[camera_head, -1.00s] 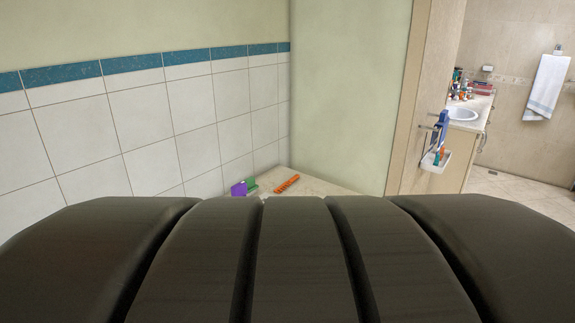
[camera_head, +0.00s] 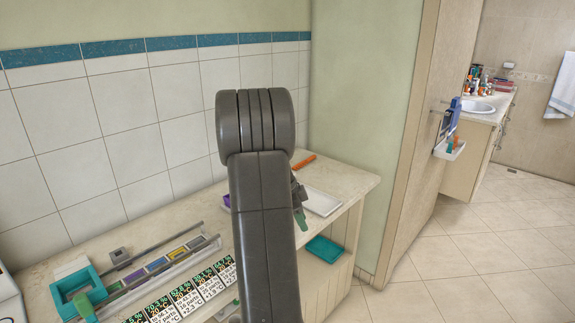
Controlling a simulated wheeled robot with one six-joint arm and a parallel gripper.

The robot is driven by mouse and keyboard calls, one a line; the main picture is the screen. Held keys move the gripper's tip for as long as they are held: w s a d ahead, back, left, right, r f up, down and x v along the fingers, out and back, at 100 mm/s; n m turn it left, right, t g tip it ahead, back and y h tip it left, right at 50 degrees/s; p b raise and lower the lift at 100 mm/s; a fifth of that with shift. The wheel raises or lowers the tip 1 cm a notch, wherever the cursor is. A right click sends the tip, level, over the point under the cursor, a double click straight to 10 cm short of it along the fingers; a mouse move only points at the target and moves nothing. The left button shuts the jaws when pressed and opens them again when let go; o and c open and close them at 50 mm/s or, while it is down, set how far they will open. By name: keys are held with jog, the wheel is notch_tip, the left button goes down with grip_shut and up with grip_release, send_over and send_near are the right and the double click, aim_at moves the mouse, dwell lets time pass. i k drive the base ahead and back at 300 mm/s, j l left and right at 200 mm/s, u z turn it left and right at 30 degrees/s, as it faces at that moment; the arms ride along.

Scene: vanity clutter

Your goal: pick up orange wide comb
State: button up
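The orange comb (camera_head: 303,162) lies on the far end of the beige counter, near the wall. Only part of it shows, just right of the top of my arm, which hides its left part. My gripper (camera_head: 299,195) shows only as a small dark piece at the right side of the arm, nearer the camera than the comb. Its fingers are mostly hidden, so whether it is open or shut cannot be told. A green piece (camera_head: 300,217) shows just below it; whether it is touched or held is unclear.
The beige counter (camera_head: 352,179) holds a white tray (camera_head: 322,202) and a purple thing (camera_head: 227,200) beside my arm. Printed cards (camera_head: 187,300), a rail rack (camera_head: 160,267) and a teal frame (camera_head: 76,283) lie nearer. A teal box (camera_head: 325,249) sits below. Floor (camera_head: 460,270) at right is clear.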

aim_at(307, 161)
jog(key=i+l+u, duration=0.15)
jog(key=u, duration=0.2)
jog(key=i+l+u, duration=0.15)
jog(key=u, duration=0.2)
jog(key=l+u, duration=0.35)
jog(key=i+l+u, duration=0.1)
jog(key=l, duration=0.35)
jog(key=i+l+u, duration=0.1)
jog(key=l, duration=0.35)
jog(key=i+l+u, duration=0.1)
jog(key=l, duration=0.35)
jog(key=i+l+u, duration=0.1)
jog(key=l, duration=0.4)
jog(key=i+l+u, duration=0.1)
jog(key=l, duration=0.4)
jog(key=i+l, duration=0.1)
jog(key=l, duration=0.65)
jog(key=i+l, duration=0.15)
jog(key=l, duration=0.2)
